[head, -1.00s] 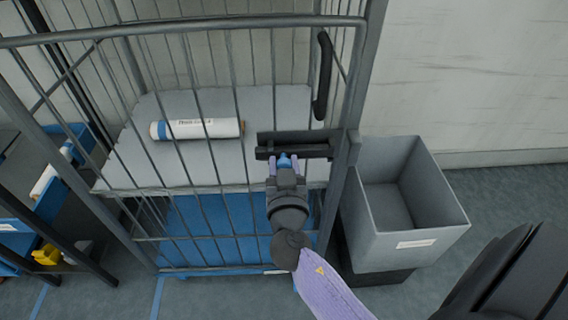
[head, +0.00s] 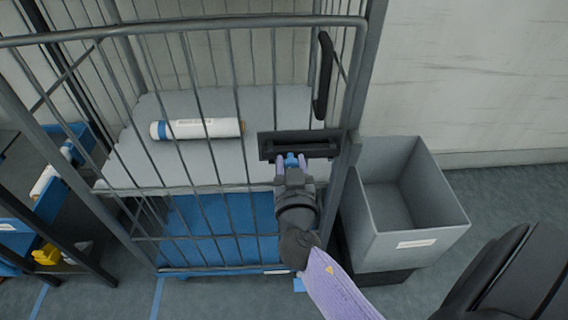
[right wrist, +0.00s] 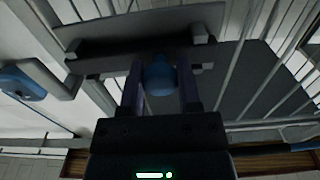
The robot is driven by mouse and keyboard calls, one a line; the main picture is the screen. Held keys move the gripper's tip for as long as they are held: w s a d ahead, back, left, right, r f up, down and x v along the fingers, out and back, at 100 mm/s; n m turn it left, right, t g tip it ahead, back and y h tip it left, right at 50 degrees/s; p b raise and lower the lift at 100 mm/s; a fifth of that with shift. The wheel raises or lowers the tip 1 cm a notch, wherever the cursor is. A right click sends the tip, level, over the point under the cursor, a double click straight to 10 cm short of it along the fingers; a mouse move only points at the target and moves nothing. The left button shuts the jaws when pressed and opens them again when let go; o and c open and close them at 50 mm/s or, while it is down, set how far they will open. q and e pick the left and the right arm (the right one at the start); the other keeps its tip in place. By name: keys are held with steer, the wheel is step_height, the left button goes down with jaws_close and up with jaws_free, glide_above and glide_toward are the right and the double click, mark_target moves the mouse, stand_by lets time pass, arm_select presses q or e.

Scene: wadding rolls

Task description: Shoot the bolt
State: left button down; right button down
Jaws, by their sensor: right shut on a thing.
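The bolt (head: 318,150) is a dark bar on a dark plate (head: 270,144) fixed to the front of the grey cage door, beside the right-hand post. It has a blue knob (head: 292,159), which also shows in the right wrist view (right wrist: 160,78). My right gripper (head: 292,164) is shut on the blue knob from the front, one finger on each side of it (right wrist: 161,88). The bolt's right end lies close to the post; the exact fit there is too small to tell. My left gripper is out of view.
A black handle (head: 323,75) stands upright on the door above the bolt. A white wadding roll (head: 205,128) lies on the grey shelf behind the bars. A grey bin (head: 425,222) stands right of the cage. A rack with blue trays (head: 50,205) stands at the left.

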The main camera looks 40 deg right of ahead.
mark_target(308, 154)
steer(key=s+d, duration=0.1)
steer(key=d, duration=0.2)
steer(key=shift+s, duration=0.4)
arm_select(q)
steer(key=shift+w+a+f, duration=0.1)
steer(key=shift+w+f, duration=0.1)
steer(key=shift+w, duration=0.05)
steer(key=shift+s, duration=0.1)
arm_select(e)
steer(key=c, duration=0.6)
jaws_free()
steer(key=o, duration=0.3)
steer(key=shift+s+d, duration=0.1)
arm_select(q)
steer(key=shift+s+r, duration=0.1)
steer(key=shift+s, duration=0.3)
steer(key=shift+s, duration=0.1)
